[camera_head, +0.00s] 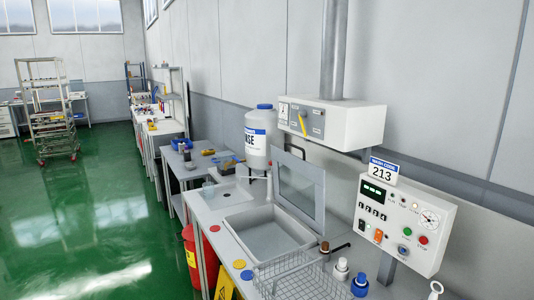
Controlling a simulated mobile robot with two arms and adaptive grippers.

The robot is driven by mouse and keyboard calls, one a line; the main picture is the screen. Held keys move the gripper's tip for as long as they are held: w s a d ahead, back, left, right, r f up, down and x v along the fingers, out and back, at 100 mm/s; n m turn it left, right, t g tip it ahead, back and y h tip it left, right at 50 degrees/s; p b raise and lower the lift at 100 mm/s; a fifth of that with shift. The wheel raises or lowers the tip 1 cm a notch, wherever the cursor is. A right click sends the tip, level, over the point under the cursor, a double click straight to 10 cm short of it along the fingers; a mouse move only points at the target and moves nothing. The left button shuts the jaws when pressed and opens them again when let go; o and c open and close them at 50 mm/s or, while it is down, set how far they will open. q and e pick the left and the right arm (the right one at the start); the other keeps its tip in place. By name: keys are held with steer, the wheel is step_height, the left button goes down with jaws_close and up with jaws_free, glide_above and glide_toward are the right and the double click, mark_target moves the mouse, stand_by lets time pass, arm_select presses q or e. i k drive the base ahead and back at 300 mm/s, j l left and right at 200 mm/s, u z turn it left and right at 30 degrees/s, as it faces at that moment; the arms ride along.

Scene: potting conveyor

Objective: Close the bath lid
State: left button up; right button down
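The bath (236,230) is a rectangular grey basin set in the light counter, at the lower middle of the head view. Its lid looks to be the grey-framed panel with a clear window (298,187). The lid stands raised, nearly upright, along the bath's wall-side edge, so the bath is uncovered. Neither of my grippers shows in this view.
A wire basket (292,278) stands just in front of the bath, with a brown-topped item and dark rod by it. White and blue-capped bottles (360,285) stand right. A control panel (405,222) and extraction hood (345,122) project above. A large white container (260,142) stands behind.

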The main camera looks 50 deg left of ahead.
mark_target(317, 175)
steer(key=u, duration=1.35)
steer(key=i+j+u, duration=0.1)
steer(key=i+j, duration=0.1)
steer(key=j, duration=0.05)
